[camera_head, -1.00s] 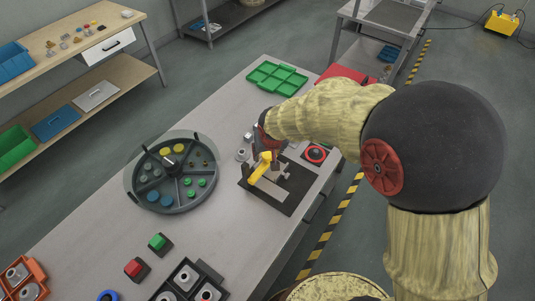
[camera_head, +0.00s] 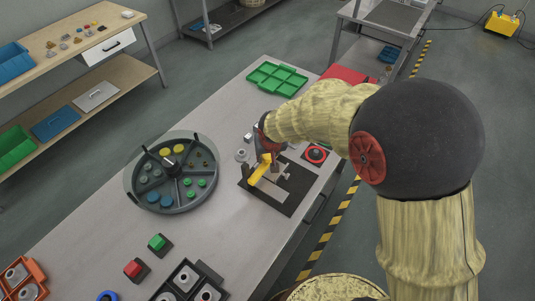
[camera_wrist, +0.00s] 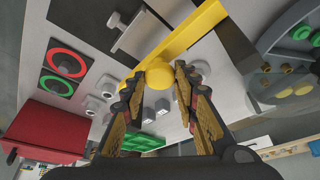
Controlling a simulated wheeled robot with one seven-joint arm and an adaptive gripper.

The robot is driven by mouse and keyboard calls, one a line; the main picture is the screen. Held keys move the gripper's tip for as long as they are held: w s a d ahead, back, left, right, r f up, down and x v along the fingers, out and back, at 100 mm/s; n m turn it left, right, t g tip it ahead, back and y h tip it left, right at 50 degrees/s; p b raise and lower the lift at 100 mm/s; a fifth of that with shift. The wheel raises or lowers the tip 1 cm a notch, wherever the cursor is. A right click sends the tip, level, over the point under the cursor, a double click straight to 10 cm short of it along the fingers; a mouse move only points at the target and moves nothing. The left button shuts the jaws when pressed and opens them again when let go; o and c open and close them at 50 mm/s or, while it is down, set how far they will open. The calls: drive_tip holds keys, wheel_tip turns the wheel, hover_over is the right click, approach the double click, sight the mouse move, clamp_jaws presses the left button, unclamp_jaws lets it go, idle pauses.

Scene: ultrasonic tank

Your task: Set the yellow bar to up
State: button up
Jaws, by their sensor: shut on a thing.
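The yellow bar (camera_head: 259,173) sits on a dark plate (camera_head: 284,206) near the right edge of the grey bench, slanting from lower left to upper right in the head view. In the wrist view the bar (camera_wrist: 190,38) runs from the upper right to a round knob at its near end. My gripper (camera_head: 267,152) is at the bar's upper right end in the head view. In the wrist view my gripper (camera_wrist: 158,82) has its fingers on either side of the knob, shut on the bar. The exact contact is partly hidden by the fingers.
A round tank with compartments (camera_head: 196,209) stands left, and a green tray (camera_head: 264,89) lies behind. Bare bench lies between tank and plate.

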sight(268, 156)
clamp_jaws()
drive_tip(key=shift+w+r+p, duration=0.15)
drive_tip(key=shift+r+p, duration=0.9)
drive_tip(key=shift+r, duration=1.75)
drive_tip(key=shift+o, duration=1.9)
unclamp_jaws()
drive_tip(key=o, duration=0.4)
drive_tip(key=shift+c, duration=0.2)
drive_tip(key=shift+f, duration=0.1)
